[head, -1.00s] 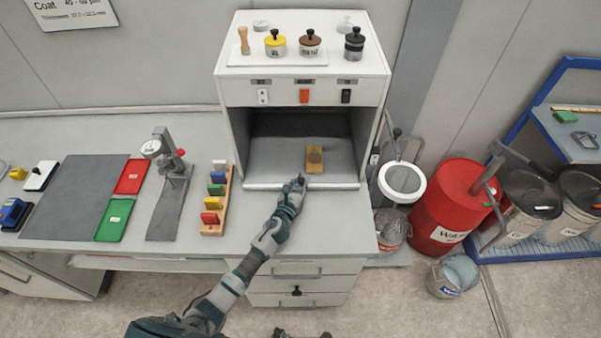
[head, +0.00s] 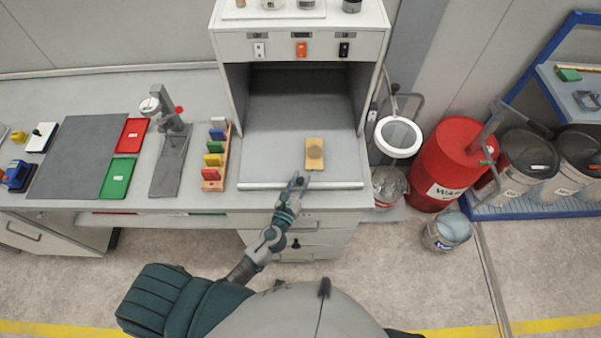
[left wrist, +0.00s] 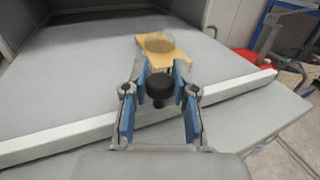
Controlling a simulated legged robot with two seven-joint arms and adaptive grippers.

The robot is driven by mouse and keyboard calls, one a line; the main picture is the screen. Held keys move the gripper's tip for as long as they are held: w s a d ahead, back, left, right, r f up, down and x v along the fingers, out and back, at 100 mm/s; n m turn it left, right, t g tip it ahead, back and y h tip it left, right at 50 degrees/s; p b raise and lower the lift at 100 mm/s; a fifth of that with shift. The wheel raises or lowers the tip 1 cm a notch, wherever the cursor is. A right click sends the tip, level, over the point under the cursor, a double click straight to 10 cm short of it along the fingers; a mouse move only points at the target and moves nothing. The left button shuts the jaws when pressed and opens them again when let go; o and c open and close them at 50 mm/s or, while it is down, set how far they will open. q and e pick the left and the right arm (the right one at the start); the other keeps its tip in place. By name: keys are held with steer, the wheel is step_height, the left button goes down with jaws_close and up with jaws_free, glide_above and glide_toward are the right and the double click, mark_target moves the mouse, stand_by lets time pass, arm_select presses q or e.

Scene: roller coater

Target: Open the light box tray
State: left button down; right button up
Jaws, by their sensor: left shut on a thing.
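The light box (head: 226,46) is a white cabinet at the top centre of the head view. Its grey tray (head: 275,165) sticks well out of the opening towards me, with a pale front edge. A yellow-tan panel (head: 315,145) with a round disc on it lies on the tray. My left gripper (head: 298,182) is at the middle of the tray's front edge. In the left wrist view its blue-padded fingers (left wrist: 160,78) are closed around a black knob (left wrist: 159,91) at that edge. My right gripper does not show.
A rack of coloured blocks (head: 215,160) stands left of the tray on the bench. A round white-rimmed pot (head: 398,137) and a red waste drum (head: 447,165) stand to the right. The floor in front of the bench is mostly clear.

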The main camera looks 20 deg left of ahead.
arm_select(q)
steer(key=shift+r, duration=0.25)
steer(key=c, duration=1.1)
jaws_free()
steer(key=shift+o, duration=1)
steer(key=shift+s+f, duration=0.1)
steer(key=s+a, duration=0.1)
steer(key=s, duration=1.1)
steer(key=shift+a, duration=0.15)
